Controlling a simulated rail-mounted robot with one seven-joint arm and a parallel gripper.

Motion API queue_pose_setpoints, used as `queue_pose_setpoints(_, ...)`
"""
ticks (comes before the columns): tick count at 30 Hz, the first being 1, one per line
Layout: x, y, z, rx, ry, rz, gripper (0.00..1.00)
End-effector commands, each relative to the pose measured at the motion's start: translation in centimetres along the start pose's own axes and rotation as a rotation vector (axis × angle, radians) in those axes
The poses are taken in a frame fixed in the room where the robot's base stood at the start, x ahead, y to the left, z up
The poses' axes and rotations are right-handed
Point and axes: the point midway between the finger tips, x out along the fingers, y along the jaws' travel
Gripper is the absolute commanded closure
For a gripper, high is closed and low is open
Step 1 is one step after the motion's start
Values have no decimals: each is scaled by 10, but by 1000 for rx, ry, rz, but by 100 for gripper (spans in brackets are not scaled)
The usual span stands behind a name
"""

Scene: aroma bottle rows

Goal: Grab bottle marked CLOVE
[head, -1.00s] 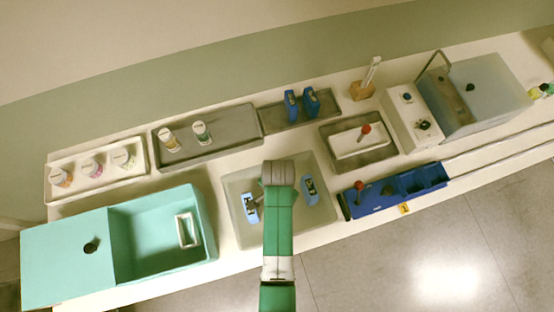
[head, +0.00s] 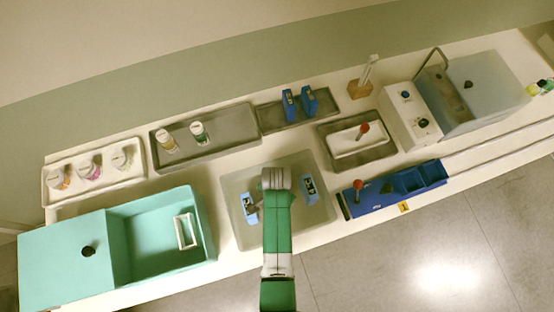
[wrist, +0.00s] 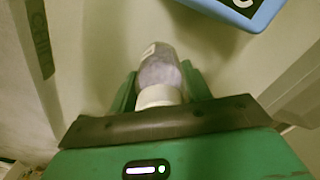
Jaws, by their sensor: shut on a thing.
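My gripper (wrist: 158,84) is shut on a bottle (wrist: 160,72) in the wrist view. The bottle has a white cap and a pale purplish body, and its cap points towards my palm. No readable name shows on it, so I cannot tell whether it is CLOVE. In the head view my arm (head: 278,215) reaches over the grey bin (head: 243,239) and hides the gripper and the held bottle. Three bottles, orange (head: 59,179), pink (head: 89,170) and pale green (head: 122,158), stand in the white tray (head: 138,178). Their labels are too small to read.
A grey tray (head: 230,126) holds a yellowish bottle (head: 166,141) and a green bottle (head: 199,132). Blue blocks stand in the bin, left (head: 250,208) and right (head: 309,189) of my arm. A teal basin (head: 150,235) is at left, a blue rack (head: 395,190) at right.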

Motion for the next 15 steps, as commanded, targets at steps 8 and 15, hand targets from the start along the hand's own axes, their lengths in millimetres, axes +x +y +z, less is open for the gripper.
queue_pose_setpoints(8, -25, -1, -1, 0, 3, -3, 86)
queue_pose_setpoints(15, -80, 0, 0, 0, 3, -2, 86)
